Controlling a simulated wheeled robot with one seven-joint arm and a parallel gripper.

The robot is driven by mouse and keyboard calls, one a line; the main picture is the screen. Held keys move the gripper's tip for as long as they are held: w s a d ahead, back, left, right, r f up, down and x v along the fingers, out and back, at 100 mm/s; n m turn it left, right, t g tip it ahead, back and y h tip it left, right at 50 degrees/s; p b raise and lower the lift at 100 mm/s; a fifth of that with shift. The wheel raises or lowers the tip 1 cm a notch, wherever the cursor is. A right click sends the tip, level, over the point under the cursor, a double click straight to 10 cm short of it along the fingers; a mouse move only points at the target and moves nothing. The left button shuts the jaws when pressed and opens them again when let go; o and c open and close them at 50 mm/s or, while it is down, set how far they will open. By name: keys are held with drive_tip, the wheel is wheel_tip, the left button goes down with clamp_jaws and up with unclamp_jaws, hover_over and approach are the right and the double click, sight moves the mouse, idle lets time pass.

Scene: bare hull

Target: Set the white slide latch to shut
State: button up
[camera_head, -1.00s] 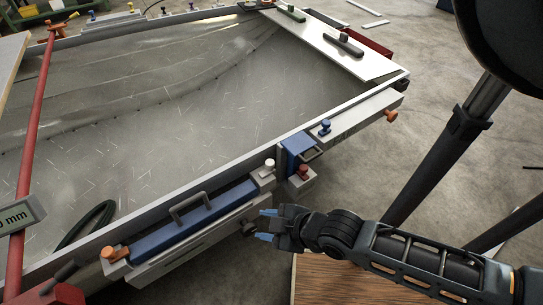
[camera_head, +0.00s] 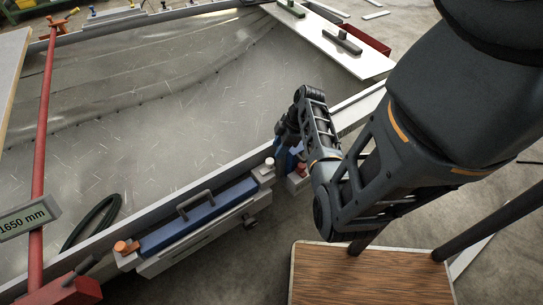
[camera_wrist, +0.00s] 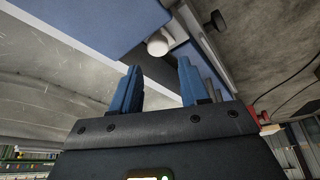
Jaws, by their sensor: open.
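The white knob (camera_head: 270,162) of the slide latch stands on a pale block at the right end of the long blue bar in the head view. In the wrist view a round white knob (camera_wrist: 158,45) sits at the edge of a blue surface, beyond my fingertips. My gripper (camera_wrist: 158,84) is open, with its two blue fingers apart and nothing between them. The knob appears roughly in line with the gap but clear of the fingers. In the head view my arm's end is just right of the white knob; its fingertips are hard to make out. Latch position cannot be told.
The blue bar (camera_head: 205,215) with a grey handle and an orange knob (camera_head: 123,247) runs along the hull's near edge. A red knob (camera_head: 301,169) is close by my arm. A wooden-topped stand (camera_head: 370,280) is in front. My arm hides part of the edge.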

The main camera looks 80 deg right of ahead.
sight(270, 161)
drive_tip(key=x, duration=0.7)
drive_tip(key=shift+w+d+f, duration=0.1)
drive_tip(key=shift+d+f, duration=0.05)
drive_tip(key=shift+d, duration=0.05)
drive_tip(key=shift+c, duration=0.3)
clamp_jaws()
